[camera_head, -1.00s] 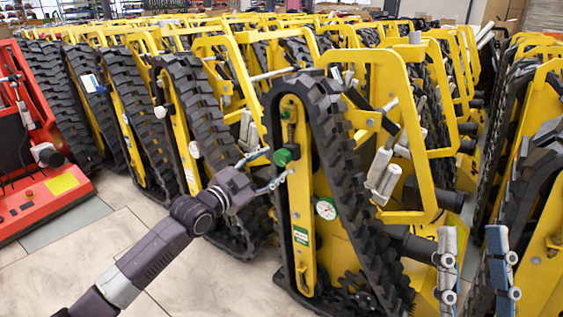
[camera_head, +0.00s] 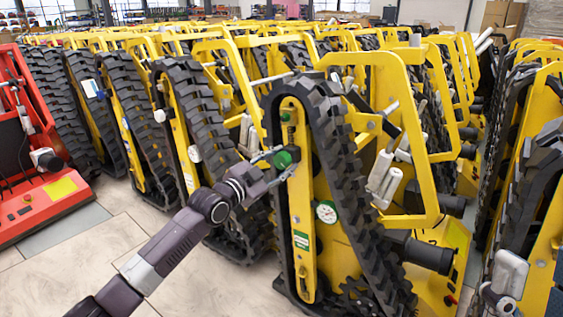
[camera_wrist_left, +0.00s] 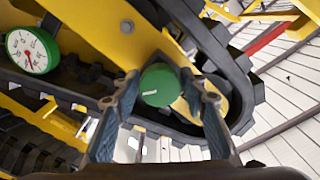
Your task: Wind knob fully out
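A yellow tracked carrier (camera_head: 334,240) stands in front of me with a black rubber track. A round green knob (camera_head: 285,157) sits on its upper plate; it also shows in the left wrist view (camera_wrist_left: 160,85). My left gripper (camera_head: 284,161) reaches in from the left, with one finger on each side of the knob. In the left wrist view its fingers (camera_wrist_left: 160,82) are spread around the knob, very close to it; I see no clear grip.
A round white gauge with a green rim (camera_head: 326,211) is below the knob. Rows of similar carriers fill the background and the right side. A red machine (camera_head: 42,180) stands at the left. The tiled floor (camera_head: 90,255) is free at lower left.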

